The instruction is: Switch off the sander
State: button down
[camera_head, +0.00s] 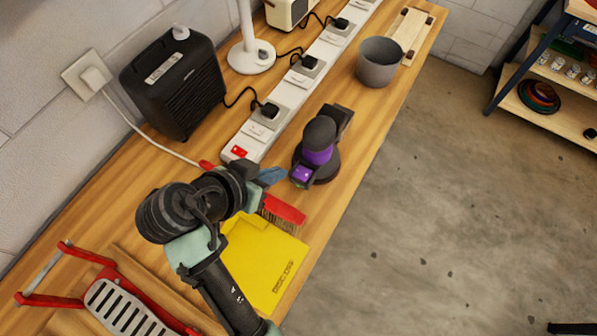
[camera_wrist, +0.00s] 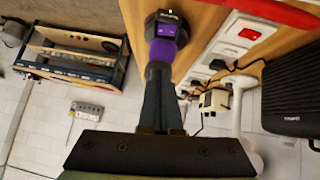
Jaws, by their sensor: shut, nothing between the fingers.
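The sander (camera_head: 320,132) is black with a purple band and lies on the wooden bench beside the power strip. A bright purple patch with small pale marks (camera_head: 301,174) shows on its near end, facing my gripper. My gripper (camera_head: 272,176) is shut and empty, with its fingertips just left of that end. In the wrist view, my shut fingers (camera_wrist: 160,72) point up toward the sander's purple part (camera_wrist: 161,52). The fingers overlap the sander in that view, so I cannot tell whether they touch it. A small green light shows on its black top.
The white power strip (camera_head: 253,131) has a red lit switch and several plugs. A black boxy appliance (camera_head: 173,82), a lamp (camera_head: 250,55) and a grey cup (camera_head: 379,62) stand farther back. A red brush (camera_head: 284,209) and yellow packet (camera_head: 277,265) lie near my gripper. Open floor is right.

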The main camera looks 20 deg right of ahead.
jog(key=p, duration=0.2)
send_over(308, 172)
jog(key=s+a, duration=0.1)
jog(key=a, duration=0.2)
notch_tip(308, 172, down, 6)
jog(key=shift+s+d+f+p, duration=0.1)
jog(key=shift+f+p, duration=0.15)
jog(key=shift+f, duration=0.95)
jog(key=shift+s+d+f+p, duration=0.1)
jog(key=shift+f+p, duration=0.1)
jog(key=shift+f, duration=1)
